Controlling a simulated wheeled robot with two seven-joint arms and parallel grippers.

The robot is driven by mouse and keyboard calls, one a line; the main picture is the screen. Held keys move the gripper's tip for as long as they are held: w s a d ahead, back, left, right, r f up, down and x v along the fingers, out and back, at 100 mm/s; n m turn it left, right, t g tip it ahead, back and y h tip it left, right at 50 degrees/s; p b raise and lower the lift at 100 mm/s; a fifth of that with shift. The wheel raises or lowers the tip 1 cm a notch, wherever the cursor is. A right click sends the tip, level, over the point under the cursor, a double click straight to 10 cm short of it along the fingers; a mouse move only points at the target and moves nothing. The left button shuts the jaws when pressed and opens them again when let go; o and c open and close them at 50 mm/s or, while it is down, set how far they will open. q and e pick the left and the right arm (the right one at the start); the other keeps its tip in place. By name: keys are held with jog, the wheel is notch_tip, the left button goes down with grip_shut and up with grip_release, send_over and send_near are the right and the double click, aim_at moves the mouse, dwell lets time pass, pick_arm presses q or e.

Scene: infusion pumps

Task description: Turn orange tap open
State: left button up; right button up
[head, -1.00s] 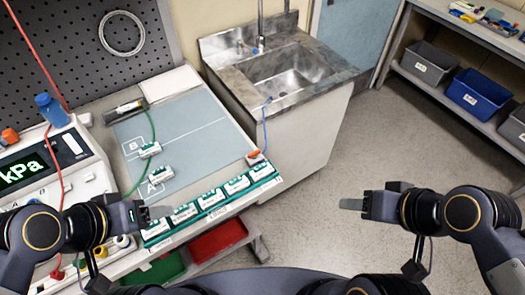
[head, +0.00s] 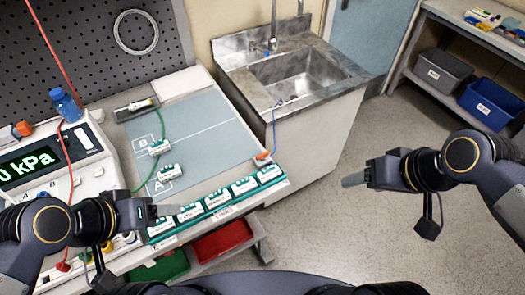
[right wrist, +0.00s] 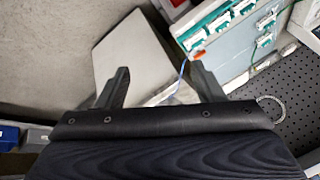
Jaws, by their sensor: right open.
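A small orange-and-white piece (head: 262,156), which looks like the orange tap, sits at the right end of the bench with a blue tube rising from it. Its orange part also shows in the right wrist view (right wrist: 197,55), beyond my fingers; its handle position is too small to tell. My right gripper (head: 352,180) is open and empty over the floor, well right of the tap. Its spread fingers show in the right wrist view (right wrist: 160,88). My left gripper (head: 172,211) is over the bench's front edge by the row of green-and-white modules; its opening is unclear.
A blue-grey mat (head: 195,135) bears two small modules on a green tube. A pump with a kPa display (head: 28,165) and a blue bottle (head: 65,104) stand left. The steel sink (head: 300,75) is behind the bench. Red (head: 222,240) and green bins are below. Floor at right is clear.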

jog(key=w+a+n+g, duration=0.2)
jog(key=w+a, duration=0.1)
jog(key=w, duration=0.5)
jog(key=n+g+h, duration=0.2)
jog(key=n+h, duration=0.2)
send_near(262, 154)
jog(key=shift+d+b, duration=0.4)
jog(key=shift+a+f, duration=0.25)
jog(key=shift+f, duration=0.4)
notch_tip(262, 154, down, 7)
jog(key=shift+w+f+p, duration=0.1)
jog(key=shift+p, duration=0.55)
jog(key=c, duration=1)
